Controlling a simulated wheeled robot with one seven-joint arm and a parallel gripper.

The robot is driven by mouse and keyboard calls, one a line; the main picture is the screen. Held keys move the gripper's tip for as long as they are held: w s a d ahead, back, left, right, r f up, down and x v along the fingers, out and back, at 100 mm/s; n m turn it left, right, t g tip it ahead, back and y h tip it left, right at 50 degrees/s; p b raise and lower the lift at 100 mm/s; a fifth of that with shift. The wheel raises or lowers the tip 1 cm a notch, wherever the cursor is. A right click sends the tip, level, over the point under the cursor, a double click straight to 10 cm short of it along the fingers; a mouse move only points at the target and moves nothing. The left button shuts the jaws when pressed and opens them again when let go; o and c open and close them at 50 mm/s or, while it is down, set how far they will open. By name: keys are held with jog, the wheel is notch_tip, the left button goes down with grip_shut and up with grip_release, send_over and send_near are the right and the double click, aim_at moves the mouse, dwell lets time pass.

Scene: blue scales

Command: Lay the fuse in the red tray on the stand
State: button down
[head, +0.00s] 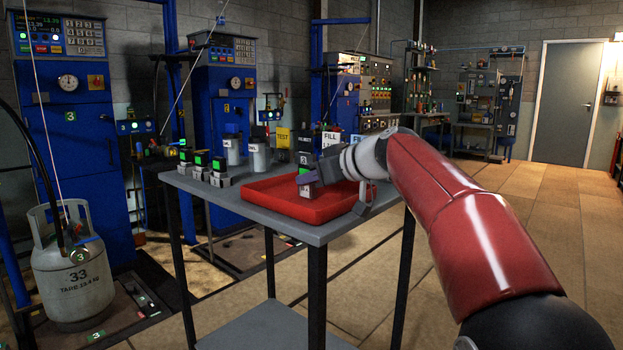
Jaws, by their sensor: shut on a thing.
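The red tray (275,205) lies on the grey top of the stand (222,196). My gripper (308,177) is over the right part of the tray, reaching in from the right. Several similar pieces with green tops (219,172) stand on the stand left of the tray.
Grey containers (259,158) and labelled boxes, one yellow (283,138), stand behind the tray. A gas cylinder (75,270) is on a floor scale at the left. Blue cabinets (60,150) line the back. The floor on the right is clear.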

jog(key=c, duration=1.4)
grip_release()
jog(key=shift+f, duration=0.1)
jog(key=shift+o, duration=0.2)
jog(key=shift+r, duration=0.2)
jog(key=v, duration=1.2)
jog(key=s+d+f+m+g+h, duration=0.1)
jog(key=s+d+f+m+h, duration=0.2)
jog(key=s+f, duration=0.7)
jog(key=s+d+f+m+g+h, duration=0.1)
jog(key=s+d+f+m+h, duration=0.3)
jog(key=s+f, duration=0.6)
jog(key=s+d+f+m+h, duration=0.3)
jog(key=s+d+f, duration=0.1)
jog(key=s+f, duration=0.6)
jog(key=shift+f+g+h, duration=0.4)
jog(key=shift+f, duration=0.5)
